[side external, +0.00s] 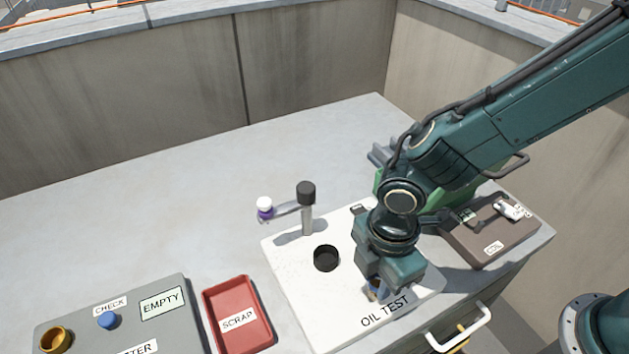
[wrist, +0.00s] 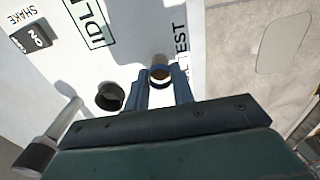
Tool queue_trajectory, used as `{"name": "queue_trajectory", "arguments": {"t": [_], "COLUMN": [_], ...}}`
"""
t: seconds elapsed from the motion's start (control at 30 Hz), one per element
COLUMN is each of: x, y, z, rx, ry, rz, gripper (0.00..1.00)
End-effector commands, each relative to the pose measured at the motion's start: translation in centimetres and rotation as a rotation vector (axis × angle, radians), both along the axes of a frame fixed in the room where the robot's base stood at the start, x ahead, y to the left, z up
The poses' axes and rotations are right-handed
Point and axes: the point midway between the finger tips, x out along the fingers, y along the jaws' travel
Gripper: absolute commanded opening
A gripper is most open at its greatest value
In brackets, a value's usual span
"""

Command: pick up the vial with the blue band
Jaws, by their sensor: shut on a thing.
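My gripper (side external: 377,287) is low over the white OIL TEST board (side external: 290,290), just behind its printed label. In the wrist view my gripper (wrist: 163,84) is shut on the vial with the blue band (wrist: 160,73). The vial has a brownish top and pale and blue bands, and sits between the fingertips. In the side view the vial (side external: 375,289) is mostly hidden by the gripper. I cannot tell whether its base touches the board.
A black ring (side external: 326,258) and a post with a black top (side external: 307,208) stand left of my gripper. The post's arm carries a white-and-purple piece (side external: 264,209). A red SCRAP tray (side external: 237,315) and grey panel (side external: 180,320) lie left; a brown COIL tray (side external: 480,240) lies right.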

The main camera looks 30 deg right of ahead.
Motion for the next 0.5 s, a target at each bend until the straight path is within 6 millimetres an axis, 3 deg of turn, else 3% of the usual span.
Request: {"name": "queue_trajectory", "arguments": {"t": [0.27, 0.5], "x": [0.0, 0.1], "y": [0.0, 0.0], "z": [0.4, 2.4], "rx": [0.001, 0.002], "ry": [-0.001, -0.003], "rz": [0.0, 0.0], "gripper": [0.03, 0.03]}}
